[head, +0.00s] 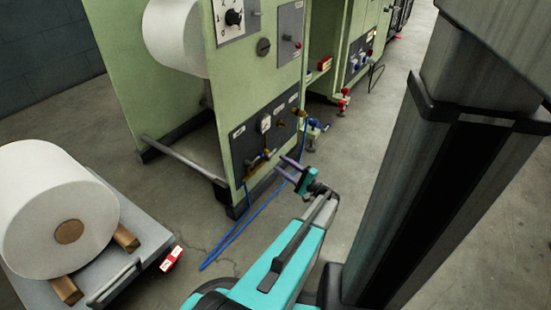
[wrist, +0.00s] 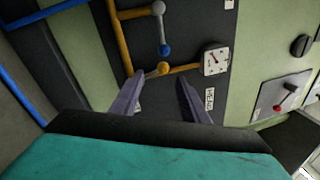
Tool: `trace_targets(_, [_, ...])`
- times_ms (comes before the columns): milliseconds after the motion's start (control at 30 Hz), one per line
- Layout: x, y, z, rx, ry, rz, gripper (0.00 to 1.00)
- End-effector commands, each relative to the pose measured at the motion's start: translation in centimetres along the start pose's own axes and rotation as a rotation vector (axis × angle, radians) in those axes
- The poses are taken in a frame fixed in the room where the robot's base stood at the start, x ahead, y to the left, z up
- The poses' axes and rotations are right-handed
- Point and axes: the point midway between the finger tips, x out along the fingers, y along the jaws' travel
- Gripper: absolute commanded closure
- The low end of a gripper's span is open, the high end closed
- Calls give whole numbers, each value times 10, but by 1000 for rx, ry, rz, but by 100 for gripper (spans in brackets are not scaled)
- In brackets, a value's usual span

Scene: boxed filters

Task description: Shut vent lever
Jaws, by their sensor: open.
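A small yellow lever-like part (wrist: 160,70) sits on brass pipework (wrist: 124,38) on a dark panel in the wrist view. It may be the vent lever; the label text is too small to read. My gripper (wrist: 160,84) is open and empty, its two purple-grey fingers pointing at the panel. The yellow part appears between and just beyond the fingertips; I cannot tell if they touch it. In the head view my gripper (head: 287,168) is just right of the brass fittings (head: 262,158) low on the green machine.
A blue hose (head: 245,222) hangs to the floor. A trolley with a large white roll (head: 55,205) stands at left. Floor right of the machine is partly clear.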

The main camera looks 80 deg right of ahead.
Motion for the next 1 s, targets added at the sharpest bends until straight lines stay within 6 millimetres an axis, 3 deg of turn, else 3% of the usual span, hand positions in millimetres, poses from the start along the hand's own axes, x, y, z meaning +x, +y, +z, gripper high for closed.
trace_targets(333, [-47, -1, -1, -1, 3, 0, 59])
trace_targets(767, [-55, 1, 0, -1, 1, 1, 59])
trace_targets(1000, [-54, 1, 1, 0, -1, 3, 96])
